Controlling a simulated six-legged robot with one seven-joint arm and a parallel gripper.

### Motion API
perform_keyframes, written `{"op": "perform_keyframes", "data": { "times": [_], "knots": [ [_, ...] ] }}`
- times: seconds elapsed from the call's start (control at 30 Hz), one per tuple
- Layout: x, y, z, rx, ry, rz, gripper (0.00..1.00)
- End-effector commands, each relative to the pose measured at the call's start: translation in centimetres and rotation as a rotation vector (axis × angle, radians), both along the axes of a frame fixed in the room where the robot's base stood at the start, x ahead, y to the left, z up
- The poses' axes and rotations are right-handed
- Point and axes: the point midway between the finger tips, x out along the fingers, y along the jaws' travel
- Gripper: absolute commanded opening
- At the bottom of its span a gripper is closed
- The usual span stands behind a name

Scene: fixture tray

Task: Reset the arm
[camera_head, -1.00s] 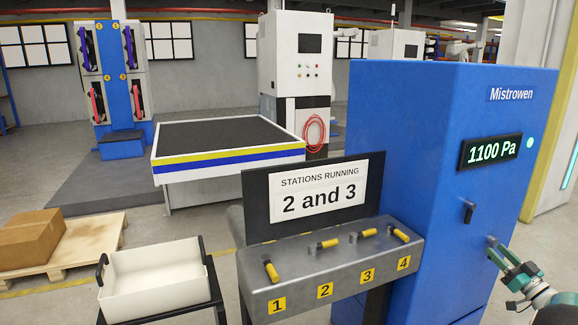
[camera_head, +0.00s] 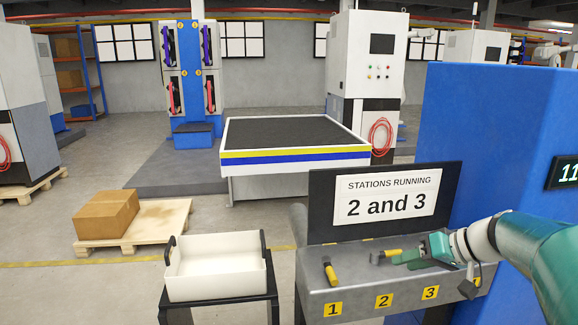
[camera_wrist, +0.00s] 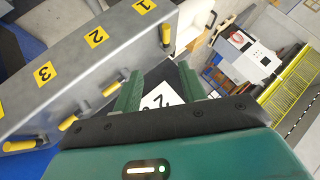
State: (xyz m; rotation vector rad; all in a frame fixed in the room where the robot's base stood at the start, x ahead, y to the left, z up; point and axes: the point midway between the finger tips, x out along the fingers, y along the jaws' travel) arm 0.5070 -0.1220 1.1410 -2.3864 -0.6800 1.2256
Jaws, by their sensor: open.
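My teal arm reaches in from the right in the head view. My gripper (camera_head: 405,256) is open and empty, over the grey lever bench (camera_head: 350,300) near the levers of stations 2 and 3. Lever 1 (camera_head: 331,273) and lever 2 (camera_head: 384,256) have yellow grips. My arm hides most of levers 3 and 4. In the wrist view, the open green fingers of my gripper (camera_wrist: 160,84) have part of the sign (camera_wrist: 158,98) between them. The yellow grips of lever 1 (camera_wrist: 166,36) and lever 2 (camera_wrist: 110,88) stand beside them, apart from the fingers.
The sign board (camera_head: 390,200) reading "STATIONS RUNNING 2 and 3" stands behind the levers. A blue cabinet (camera_head: 480,130) rises at the right. A white bin (camera_head: 218,280) on a black stand is left of the bench. A carton (camera_head: 107,213) sits on a pallet; open floor lies around it.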

Motion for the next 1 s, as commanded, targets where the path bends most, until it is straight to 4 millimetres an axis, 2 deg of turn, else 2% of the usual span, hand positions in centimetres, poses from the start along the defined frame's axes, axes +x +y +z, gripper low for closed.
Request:
{"op": "perform_keyframes", "data": {
  "times": [0.03,0.2,0.4,0.6,0.7,0.8,1.0],
  "knots": [
    [-1.5,2.2,0.3,-0.036,0.036,0.010,0.41],
    [-6.8,7.3,0.0,-0.164,0.157,-0.007,0.41],
    [-13.1,10.9,-0.9,-0.330,0.221,-0.063,0.41],
    [-18.6,12.3,-2.1,-0.484,0.195,-0.144,0.41],
    [-20.5,12.5,-2.6,-0.534,0.163,-0.183,0.41],
    [-21.5,12.4,-3.0,-0.564,0.137,-0.210,0.41],
    [-22.0,12.3,-3.2,-0.579,0.125,-0.228,0.41]
  ]
}}
